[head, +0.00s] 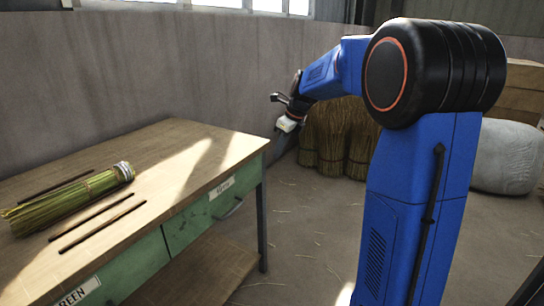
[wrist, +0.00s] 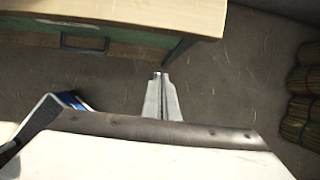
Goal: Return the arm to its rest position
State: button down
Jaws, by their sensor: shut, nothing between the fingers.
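My blue arm (head: 322,77) reaches out past the right end of the workbench, over open floor. My gripper (head: 284,135) hangs at its far end, clear of the bench and apart from everything around it. In the wrist view, my gripper (wrist: 160,80) has its two fingers together, pointing over bare floor with nothing between them. The fingertips are small and partly hidden in the head view.
A wooden workbench (head: 185,143) with green drawers stands at the left; it also shows in the wrist view (wrist: 160,14). A straw bundle (head: 70,198) and dark sticks lie on it. Straw bundles (head: 340,135) stand behind my arm, near a pale wrapped bale (head: 507,157).

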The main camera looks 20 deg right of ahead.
jog(key=s+a+r+n+h, duration=0.1)
jog(key=s+a+n, duration=0.2)
jog(key=s+n, duration=0.6)
jog(key=s+a+r+n, duration=0.1)
jog(key=s+a+n, duration=0.35)
jog(key=s, duration=0.85)
jog(key=s+f+n, duration=0.3)
jog(key=s+n, duration=0.4)
jog(key=s, duration=0.2)
jog(key=s+f+n+t+h, duration=0.1)
jog(key=s+f+n, duration=0.3)
jog(key=s+n, duration=0.4)
jog(key=shift+s+a+f+h, duration=0.15)
jog(key=shift+s+h, duration=0.15)
jog(key=shift+s, duration=0.6)
